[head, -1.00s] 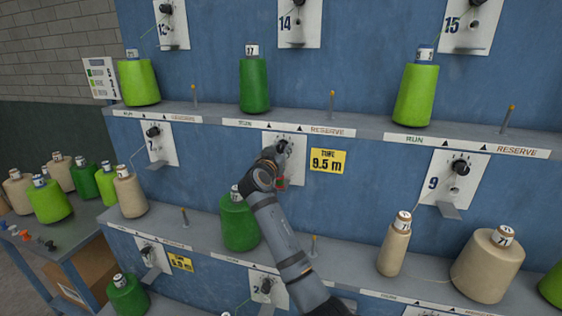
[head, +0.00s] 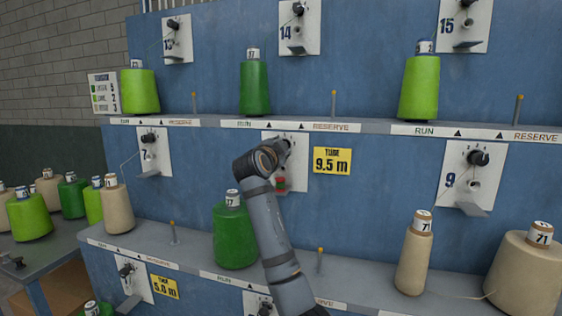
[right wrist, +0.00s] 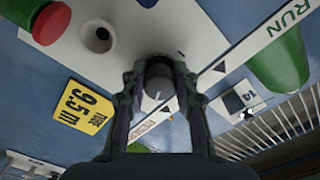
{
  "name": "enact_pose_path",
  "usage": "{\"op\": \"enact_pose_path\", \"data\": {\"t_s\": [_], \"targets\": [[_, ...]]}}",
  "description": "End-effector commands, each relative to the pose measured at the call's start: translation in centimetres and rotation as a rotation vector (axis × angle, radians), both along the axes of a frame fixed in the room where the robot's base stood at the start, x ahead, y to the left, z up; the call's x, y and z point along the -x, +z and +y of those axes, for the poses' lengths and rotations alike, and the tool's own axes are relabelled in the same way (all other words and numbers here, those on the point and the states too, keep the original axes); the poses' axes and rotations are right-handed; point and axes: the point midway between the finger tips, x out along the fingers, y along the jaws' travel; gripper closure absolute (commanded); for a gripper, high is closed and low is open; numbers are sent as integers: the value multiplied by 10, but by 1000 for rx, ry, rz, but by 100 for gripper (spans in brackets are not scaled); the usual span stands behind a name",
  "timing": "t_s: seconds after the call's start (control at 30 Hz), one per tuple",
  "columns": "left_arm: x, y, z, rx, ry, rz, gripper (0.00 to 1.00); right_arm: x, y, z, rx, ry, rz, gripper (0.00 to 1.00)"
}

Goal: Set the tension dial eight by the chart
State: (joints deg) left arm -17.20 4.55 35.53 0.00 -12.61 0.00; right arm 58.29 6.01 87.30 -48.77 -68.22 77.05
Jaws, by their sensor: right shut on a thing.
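The dial eight (right wrist: 160,76) is a dark round knob on a white plate (head: 299,178), seen between my fingers in the right wrist view. My right gripper (right wrist: 160,88) is shut on it, one finger on each side. In the head view my right gripper (head: 284,148) covers most of the dial and the plate's number. The dial's setting cannot be read. The chart (head: 104,93) is a small white board at the far left with coloured marks, its text too small to read surely. My left gripper is not in view.
A yellow tag (head: 332,160) reading 9.5 m is right of the plate. A red and green part (head: 281,184) sits low on the plate. A green cone (head: 235,235) stands below, close to my right arm. Dial nine (head: 478,158) is farther right.

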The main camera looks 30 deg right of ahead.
Motion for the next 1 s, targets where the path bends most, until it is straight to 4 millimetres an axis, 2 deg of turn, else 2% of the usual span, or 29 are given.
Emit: {"op": "enact_pose_path", "data": {"t_s": [0.03,0.1,0.4,0.73,1.0], "targets": [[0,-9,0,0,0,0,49,0,-5,0,-23,-1,-26,100],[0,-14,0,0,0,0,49,0,-4,0,-55,-1,-62,100],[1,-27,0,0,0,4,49,0,-2,0,-151,0,-173,100],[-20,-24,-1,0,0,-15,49,-1,0,0,-184,0,-212,100],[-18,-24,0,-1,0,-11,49,-1,0,0,-185,0,-214,100]]}}
